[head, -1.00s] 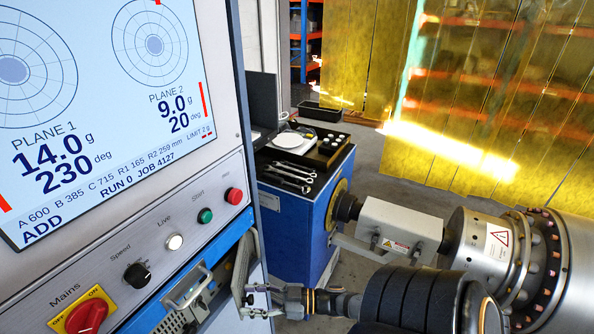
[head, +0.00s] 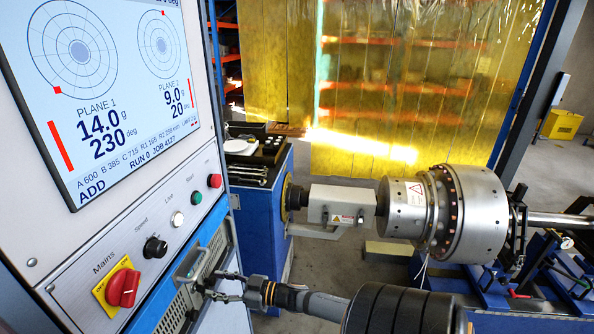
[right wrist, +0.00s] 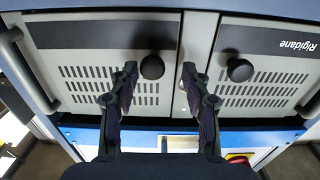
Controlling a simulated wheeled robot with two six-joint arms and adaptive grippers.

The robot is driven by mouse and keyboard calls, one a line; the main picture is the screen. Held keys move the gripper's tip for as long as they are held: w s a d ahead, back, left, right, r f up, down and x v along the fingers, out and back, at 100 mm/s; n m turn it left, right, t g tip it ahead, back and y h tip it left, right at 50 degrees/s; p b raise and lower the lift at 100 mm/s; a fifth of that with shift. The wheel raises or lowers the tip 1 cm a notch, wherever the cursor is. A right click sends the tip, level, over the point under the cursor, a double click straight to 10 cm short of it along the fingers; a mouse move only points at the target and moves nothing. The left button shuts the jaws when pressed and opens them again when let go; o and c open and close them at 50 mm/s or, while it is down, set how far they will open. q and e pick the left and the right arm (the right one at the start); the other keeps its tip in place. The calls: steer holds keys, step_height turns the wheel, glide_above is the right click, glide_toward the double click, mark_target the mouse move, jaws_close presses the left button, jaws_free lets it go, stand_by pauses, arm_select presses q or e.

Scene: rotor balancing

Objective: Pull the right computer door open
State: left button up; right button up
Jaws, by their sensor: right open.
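The computer (head: 186,306) is a grey vented unit in the blue cabinet below the control panel. The right wrist view shows its front upside down, with two vented doors side by side. The right door (right wrist: 82,72) is on the picture's left and looks closed; its black knob (right wrist: 152,67) is near the seam. The left door (right wrist: 285,65), with the upside-down lettering, is on the picture's right. My right gripper (right wrist: 160,74) is open, its fingers on either side of the right door's knob; contact cannot be told. In the head view my right gripper (head: 222,286) is at the computer's front. My left gripper is not in view.
The control panel with its screen and red mains switch (head: 122,288) rises above the computer. A machine with a metal rotor (head: 470,212) stands to the right. A blue bench with tools (head: 248,172) is behind. Yellow curtains hang at the back.

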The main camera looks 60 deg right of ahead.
steer(key=w+d+p+v, duration=0.1)
steer(key=p+v, duration=0.1)
steer(key=v, duration=0.8)
arm_select(q)
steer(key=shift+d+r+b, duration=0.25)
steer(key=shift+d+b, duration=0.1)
steer(key=shift+b, duration=0.65)
arm_select(e)
steer(key=s+d+f+m+g+h, duration=0.1)
steer(key=s+d+f+g+h, duration=0.1)
steer(key=f, duration=0.7)
steer(key=s+d+f+m+g+h, duration=0.1)
steer(key=s+d+f+g+h, duration=0.1)
steer(key=f, duration=0.7)
steer(key=s+d+f+m+g+h, duration=0.2)
steer(key=s+f, duration=0.4)
steer(key=f, duration=0.4)
steer(key=shift+d+h, duration=0.75)
steer(key=shift+h, duration=0.35)
steer(key=shift+w, duration=0.1)
